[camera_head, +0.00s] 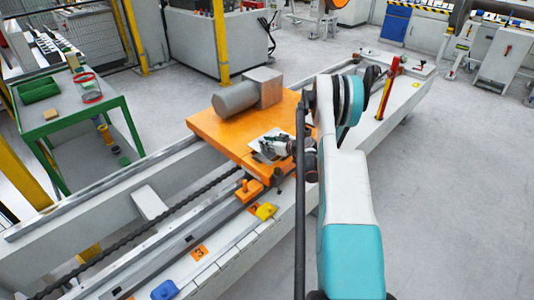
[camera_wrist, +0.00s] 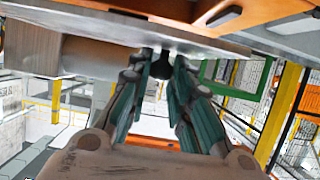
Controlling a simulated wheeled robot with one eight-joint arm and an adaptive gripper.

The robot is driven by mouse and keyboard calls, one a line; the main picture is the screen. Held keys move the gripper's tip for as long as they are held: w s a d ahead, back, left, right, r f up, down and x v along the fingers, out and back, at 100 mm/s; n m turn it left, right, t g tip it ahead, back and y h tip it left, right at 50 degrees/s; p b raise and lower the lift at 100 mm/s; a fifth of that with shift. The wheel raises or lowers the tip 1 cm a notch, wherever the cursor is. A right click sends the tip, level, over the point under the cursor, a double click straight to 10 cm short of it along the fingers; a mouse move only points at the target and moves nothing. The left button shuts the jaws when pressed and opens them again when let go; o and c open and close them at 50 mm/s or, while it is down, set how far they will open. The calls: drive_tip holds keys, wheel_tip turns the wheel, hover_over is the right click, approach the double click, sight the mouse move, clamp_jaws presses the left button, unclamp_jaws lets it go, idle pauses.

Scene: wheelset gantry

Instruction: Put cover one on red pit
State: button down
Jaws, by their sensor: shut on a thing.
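My gripper (camera_head: 275,150) is over the near edge of the orange carriage (camera_head: 215,127) on the gantry. In the wrist view my gripper (camera_wrist: 161,68) has its teal fingers closed around a dark knob (camera_wrist: 162,62). The knob sits against a flat grey plate, which looks like cover one (camera_wrist: 100,33). In the head view the plate (camera_head: 264,139) looks light and is partly hidden by my gripper. I cannot tell whether it touches the carriage. I cannot pick out the red pit for sure; my gripper and arm hide part of the carriage.
A grey cylinder with a box (camera_head: 240,95) stands on the carriage behind my gripper. Yellow (camera_head: 266,211) and blue (camera_head: 165,290) blocks sit along the near rail. A green table (camera_head: 75,115) with a tray stands at left. The floor at right is clear.

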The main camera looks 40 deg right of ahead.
drive_tip(key=shift+f+b, duration=0.7)
drive_tip(key=shift+f, duration=1.35)
drive_tip(key=shift+f, duration=0.1)
drive_tip(key=c, duration=1.4)
unclamp_jaws()
drive_tip(key=shift+c, duration=0.2)
drive_tip(key=a+p+v, duration=0.1)
drive_tip(key=p+v, duration=0.3)
drive_tip(key=v, duration=0.8)
drive_tip(key=shift+d, duration=0.4)
